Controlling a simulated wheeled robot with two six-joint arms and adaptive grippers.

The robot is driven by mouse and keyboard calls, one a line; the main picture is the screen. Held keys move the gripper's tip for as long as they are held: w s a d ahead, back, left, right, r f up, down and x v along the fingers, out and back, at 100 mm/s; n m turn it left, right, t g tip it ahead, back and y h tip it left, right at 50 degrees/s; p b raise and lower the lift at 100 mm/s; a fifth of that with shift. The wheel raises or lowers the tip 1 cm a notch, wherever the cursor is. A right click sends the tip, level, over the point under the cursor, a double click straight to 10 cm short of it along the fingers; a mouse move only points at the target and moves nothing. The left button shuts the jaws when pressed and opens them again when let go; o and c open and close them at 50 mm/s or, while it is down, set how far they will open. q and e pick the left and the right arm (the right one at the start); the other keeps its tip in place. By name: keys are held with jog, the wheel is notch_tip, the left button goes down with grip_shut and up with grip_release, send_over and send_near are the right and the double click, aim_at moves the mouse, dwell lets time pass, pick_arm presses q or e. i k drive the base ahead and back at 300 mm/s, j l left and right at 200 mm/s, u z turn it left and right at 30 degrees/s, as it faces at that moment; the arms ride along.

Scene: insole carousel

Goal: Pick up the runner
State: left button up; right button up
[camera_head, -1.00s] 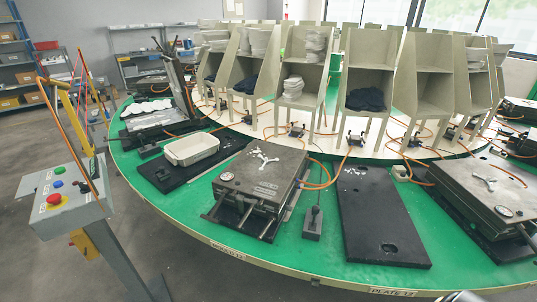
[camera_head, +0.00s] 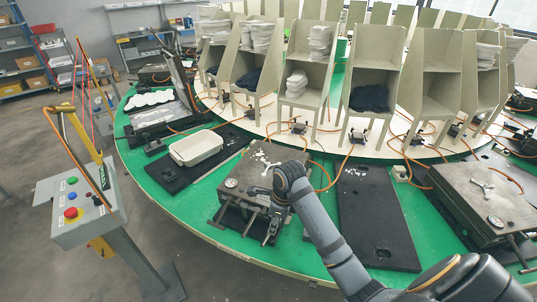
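A small white branched piece, which looks like the runner (camera_head: 262,159), lies on top of the closed grey metal mould (camera_head: 246,174) on the green turntable. A similar pale branched piece (camera_head: 484,187) lies on the mould at the right. My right arm reaches in from the lower right, its wrist over the right side of the middle mould. My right gripper (camera_head: 264,208) is small and dark against the mould's front, just nearer than the white piece; I cannot make out its fingers or any contact. My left gripper is not in view.
A white tray (camera_head: 196,148) sits on a black plate left of the mould. A bare black plate (camera_head: 375,225) lies right of it. Beige shelf units (camera_head: 437,75) with orange hoses stand behind. A control box (camera_head: 78,207) on a post stands at the left.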

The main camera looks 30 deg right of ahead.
aim_at(268, 164)
jog(key=i+l, duration=0.4)
jog(key=i, duration=0.15)
jog(key=i+l, duration=0.45)
jog(key=i, duration=0.1)
